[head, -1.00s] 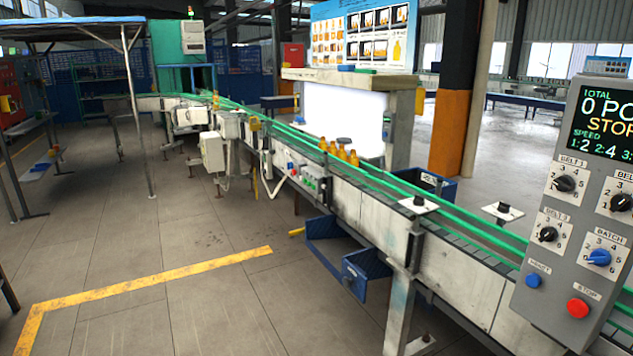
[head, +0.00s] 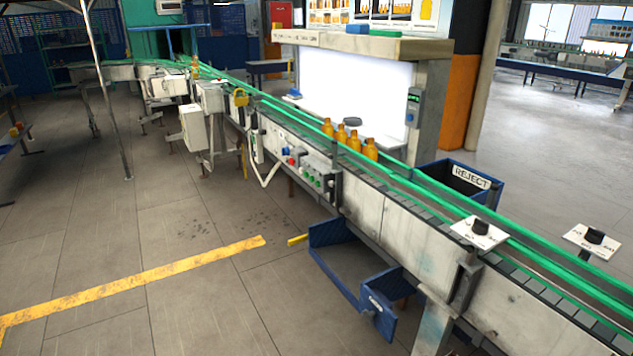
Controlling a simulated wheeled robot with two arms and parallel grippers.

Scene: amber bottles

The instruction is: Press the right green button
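A small grey control box (head: 322,186) is on the near side of the conveyor, below the amber bottles. It carries a few small green buttons (head: 317,180), too small to tell apart clearly. A red button (head: 291,161) is to their left. Several amber bottles (head: 349,139) stand in a row on the conveyor (head: 410,180) between green rails. Neither of my grippers is in view.
A blue open bin (head: 345,262) hangs below the conveyor's near side. A blue REJECT bin (head: 462,180) is at the far side. Black knobs on white plates (head: 480,232) stand at the right. The floor at left, with a yellow line (head: 150,282), is clear.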

